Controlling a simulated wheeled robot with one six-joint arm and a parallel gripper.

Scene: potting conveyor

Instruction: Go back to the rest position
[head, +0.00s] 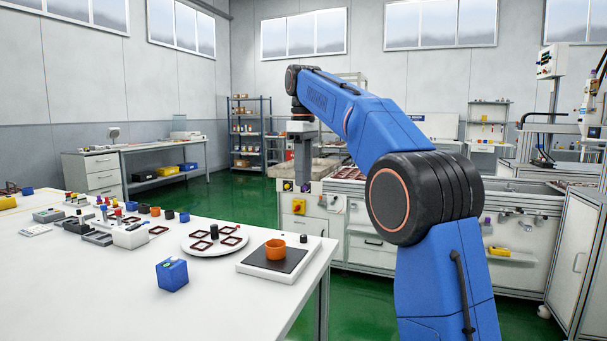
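My gripper (303,178) hangs straight down at the end of my blue arm, near the middle of the head view. It is in front of the conveyor bench, beyond the white table's far right corner. Its fingers are small and seen from one side, so I cannot tell whether they are open or shut. I see no thing clearly held in it.
The white table (235,300) at left bears an orange pot (275,249) on a black-topped scale (253,262), a round white plate (198,246) with dark square frames, a blue box (172,275) and several small parts. Green floor (245,200) is free behind it.

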